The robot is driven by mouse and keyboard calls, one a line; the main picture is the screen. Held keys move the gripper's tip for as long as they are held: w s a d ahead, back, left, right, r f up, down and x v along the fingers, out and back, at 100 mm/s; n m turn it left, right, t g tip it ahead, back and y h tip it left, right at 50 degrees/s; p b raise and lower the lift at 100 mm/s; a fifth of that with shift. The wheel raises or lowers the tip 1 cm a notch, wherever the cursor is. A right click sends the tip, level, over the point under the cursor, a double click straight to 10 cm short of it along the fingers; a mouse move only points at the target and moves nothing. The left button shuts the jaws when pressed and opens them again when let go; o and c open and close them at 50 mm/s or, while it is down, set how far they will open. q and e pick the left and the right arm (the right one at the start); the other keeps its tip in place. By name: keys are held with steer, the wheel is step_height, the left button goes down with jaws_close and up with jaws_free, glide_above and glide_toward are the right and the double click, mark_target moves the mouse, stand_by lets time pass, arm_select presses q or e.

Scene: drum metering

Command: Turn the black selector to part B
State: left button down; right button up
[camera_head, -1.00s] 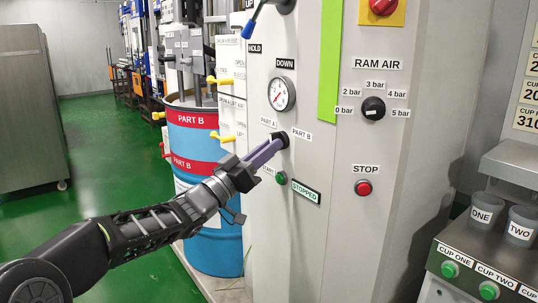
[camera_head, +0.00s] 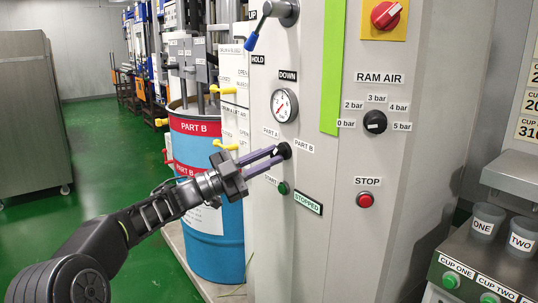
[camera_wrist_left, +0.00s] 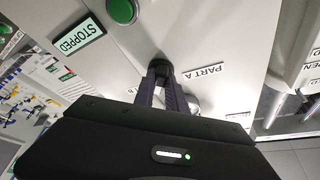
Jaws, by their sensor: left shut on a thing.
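The black selector (camera_head: 285,150) is a round knob on the light grey panel, with the PART A label (camera_head: 271,132) at its upper left and the PART B label (camera_head: 304,146) at its right. My left gripper (camera_head: 279,155) is shut on the selector, its two purple fingers reaching it from the lower left. In the left wrist view the selector (camera_wrist_left: 159,68) sits between the fingertips, beside the PART A label (camera_wrist_left: 203,72). The fingers hide much of the knob, so I cannot tell which part it points to. My right gripper is not in view.
A pressure gauge (camera_head: 284,105) sits above the selector. The green START button (camera_head: 283,188) and a STOPPED display (camera_head: 308,204) are close below. The RAM AIR knob (camera_head: 375,122) and red STOP button (camera_head: 365,200) are to the right. A blue drum (camera_head: 212,245) stands left.

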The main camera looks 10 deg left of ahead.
arm_select(q)
steer(key=shift+m+g, duration=0.4)
steer(key=shift+m, duration=0.5)
steer(key=c, duration=1.4)
jaws_free()
steer(key=shift+o, duration=0.2)
steer(key=shift+a, duration=0.15)
steer(key=v, duration=0.7)
steer(key=shift+s+a, duration=0.15)
steer(key=shift+a, duration=0.1)
steer(key=shift+f, duration=0.1)
